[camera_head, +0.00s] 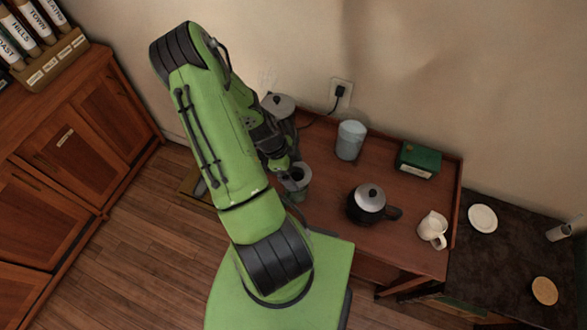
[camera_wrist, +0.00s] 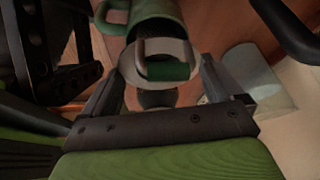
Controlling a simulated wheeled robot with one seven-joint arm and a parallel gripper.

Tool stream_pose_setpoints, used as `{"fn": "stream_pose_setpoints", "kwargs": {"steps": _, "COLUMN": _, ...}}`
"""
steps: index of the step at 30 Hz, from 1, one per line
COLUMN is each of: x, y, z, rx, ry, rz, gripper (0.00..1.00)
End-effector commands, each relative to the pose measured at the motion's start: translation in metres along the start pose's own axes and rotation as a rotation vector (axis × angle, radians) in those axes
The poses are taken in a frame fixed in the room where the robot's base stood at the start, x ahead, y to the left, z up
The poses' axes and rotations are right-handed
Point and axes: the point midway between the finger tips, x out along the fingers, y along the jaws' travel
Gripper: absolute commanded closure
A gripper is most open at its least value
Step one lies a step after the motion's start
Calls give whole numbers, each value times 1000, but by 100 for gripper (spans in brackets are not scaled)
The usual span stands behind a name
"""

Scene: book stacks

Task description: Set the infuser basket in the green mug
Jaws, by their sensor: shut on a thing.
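The green mug (camera_head: 303,190) stands near the left end of the wooden cart, partly covered by my arm. In the wrist view the mug (camera_wrist: 158,16) is at the top, its handle to the left. The infuser basket (camera_wrist: 182,52) shows as a pale metal rim with a green-gripped handle between my fingers. My gripper (camera_wrist: 163,76) is shut on it, at the mug's mouth end. I cannot tell how far the basket is inside the mug. In the head view my gripper (camera_head: 287,172) is just above the mug.
A black kettle (camera_head: 366,206) with a silver lid and a white jug (camera_head: 433,229) are to the right. A wall outlet (camera_head: 341,92) holds a plug.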

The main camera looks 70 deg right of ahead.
Motion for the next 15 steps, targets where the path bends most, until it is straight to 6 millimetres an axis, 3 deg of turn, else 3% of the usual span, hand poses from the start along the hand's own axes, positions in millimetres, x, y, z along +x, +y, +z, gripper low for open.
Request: {"fn": "stream_pose_setpoints", "kwargs": {"steps": 15, "x": 16, "y": 0, "z": 6, "rx": 0, "ry": 0, "rz": 0, "gripper": 53}}
